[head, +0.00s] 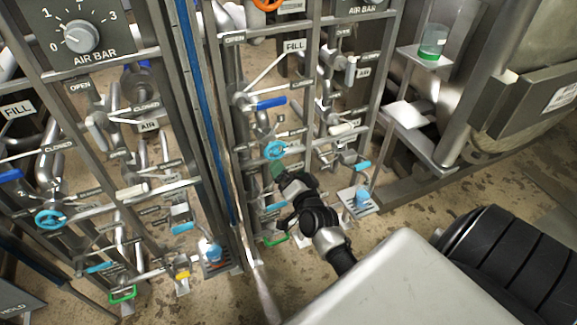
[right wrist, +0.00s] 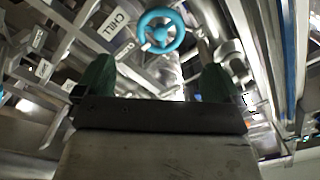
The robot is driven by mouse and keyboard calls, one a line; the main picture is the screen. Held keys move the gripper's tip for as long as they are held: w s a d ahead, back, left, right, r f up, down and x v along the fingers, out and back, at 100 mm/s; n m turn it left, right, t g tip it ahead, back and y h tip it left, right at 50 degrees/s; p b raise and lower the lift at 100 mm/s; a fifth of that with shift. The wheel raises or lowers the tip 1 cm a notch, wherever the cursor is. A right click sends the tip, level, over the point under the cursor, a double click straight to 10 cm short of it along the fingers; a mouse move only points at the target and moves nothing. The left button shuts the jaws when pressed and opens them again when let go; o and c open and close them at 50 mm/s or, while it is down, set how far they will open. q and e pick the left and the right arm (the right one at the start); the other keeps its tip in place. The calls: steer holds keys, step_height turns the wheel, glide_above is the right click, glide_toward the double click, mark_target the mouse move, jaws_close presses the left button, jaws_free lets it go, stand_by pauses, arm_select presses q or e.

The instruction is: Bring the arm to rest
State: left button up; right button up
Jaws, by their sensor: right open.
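My right arm (head: 318,222) reaches up from the lower right toward the pipe rack in the head view. Its gripper (head: 278,170), with green fingers, is just below a light blue handwheel (head: 276,150). In the right wrist view the two green fingers of the gripper (right wrist: 155,80) stand wide apart with nothing between them. The blue handwheel (right wrist: 161,31) shows ahead, beyond the gap. I cannot tell how far the fingertips are from the wheel. My left gripper is not in view.
Metal frames with pipes, valves and labels fill the left and middle. A blue-handled lever (head: 268,103) sits above the handwheel. On the right, a shelf holds a clear cup with green at its base (head: 432,42). Stained floor (head: 480,175) lies open at right.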

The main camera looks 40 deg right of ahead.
steer(key=shift+f, duration=0.1)
steer(key=s+a+f+n+g+y+p, duration=0.1)
steer(key=s+a+f+n+g+p, duration=0.2)
steer(key=f, duration=0.5)
steer(key=s+a+f+n+g+y+p, duration=0.1)
steer(key=s+a+f+n+g+y, duration=0.15)
steer(key=s+f, duration=0.4)
steer(key=s+a+f+n+g+y+p, duration=0.1)
steer(key=s+a+f+n+g, duration=0.2)
steer(key=f, duration=0.6)
steer(key=s+a+f+n+g+p, duration=0.1)
steer(key=s+f+n+g+p, duration=0.1)
steer(key=s, duration=1.3)
steer(key=s+a+f+n+g+p, duration=0.2)
steer(key=s+f+n+g, duration=0.2)
steer(key=s, duration=1.1)
step_height(320, 180, down, 4)
steer(key=shift+s+a+f+g, duration=0.15)
steer(key=shift+s+g, duration=0.05)
steer(key=shift+g, duration=0.75)
steer(key=shift+c, duration=0.4)
